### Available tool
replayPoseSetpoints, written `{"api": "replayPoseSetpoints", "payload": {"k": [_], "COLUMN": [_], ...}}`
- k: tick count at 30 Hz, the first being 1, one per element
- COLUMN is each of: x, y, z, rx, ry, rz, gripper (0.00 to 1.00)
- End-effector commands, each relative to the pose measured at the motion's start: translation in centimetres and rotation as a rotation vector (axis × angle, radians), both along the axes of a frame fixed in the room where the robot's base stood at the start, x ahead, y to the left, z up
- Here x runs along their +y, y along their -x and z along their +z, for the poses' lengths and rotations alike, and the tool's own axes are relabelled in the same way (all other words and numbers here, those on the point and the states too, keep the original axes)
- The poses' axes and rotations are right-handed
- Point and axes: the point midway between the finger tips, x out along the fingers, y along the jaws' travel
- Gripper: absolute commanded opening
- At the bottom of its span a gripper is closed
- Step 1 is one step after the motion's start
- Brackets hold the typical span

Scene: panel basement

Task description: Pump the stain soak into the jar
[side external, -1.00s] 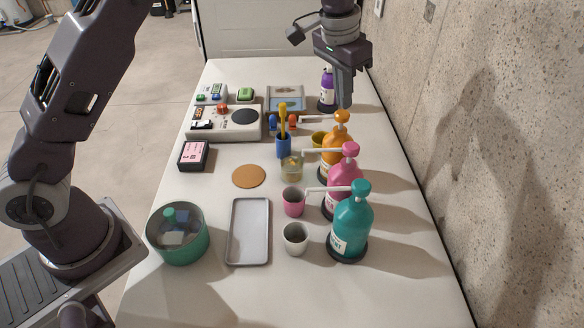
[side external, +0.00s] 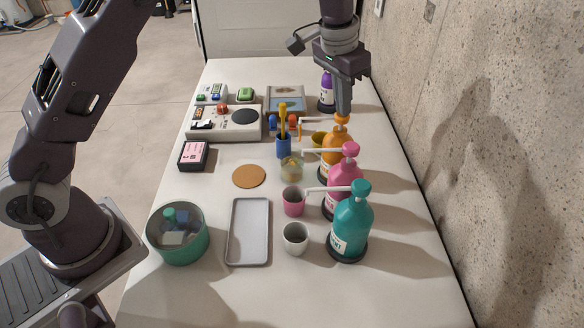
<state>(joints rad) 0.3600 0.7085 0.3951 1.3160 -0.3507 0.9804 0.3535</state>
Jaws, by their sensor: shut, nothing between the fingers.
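My gripper (side external: 343,112) is shut and points down, its fingertips at the orange bottle's pump head and seemingly touching it. The orange pump bottle (side external: 333,145) stands upright, partly hidden by the pink one. Where the streak lands is hidden or too small to tell. A clear glass jar (side external: 291,170) with yellowish contents stands left of the bottles, near the pink bottle's spout. I cannot read which bottle is the stain soak.
Pink (side external: 340,190), teal (side external: 351,228) and purple (side external: 327,90) pump bottles stand along the right. A grey tray (side external: 248,230) lies in front. A concrete wall bounds the right.

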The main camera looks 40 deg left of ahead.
Motion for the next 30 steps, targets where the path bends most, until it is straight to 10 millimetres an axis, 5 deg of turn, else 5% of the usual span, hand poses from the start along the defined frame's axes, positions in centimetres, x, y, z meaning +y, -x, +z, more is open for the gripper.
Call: {"api": "replayPoseSetpoints", "payload": {"k": [15, 30], "x": [0.0, 0.0], "y": [0.1, 0.0], "z": [-1.1, 1.7], "rx": [0.004, 0.002], "ry": [0.000, -0.001], "rz": [-0.001, -0.001], "gripper": [0.00, 0.00]}}
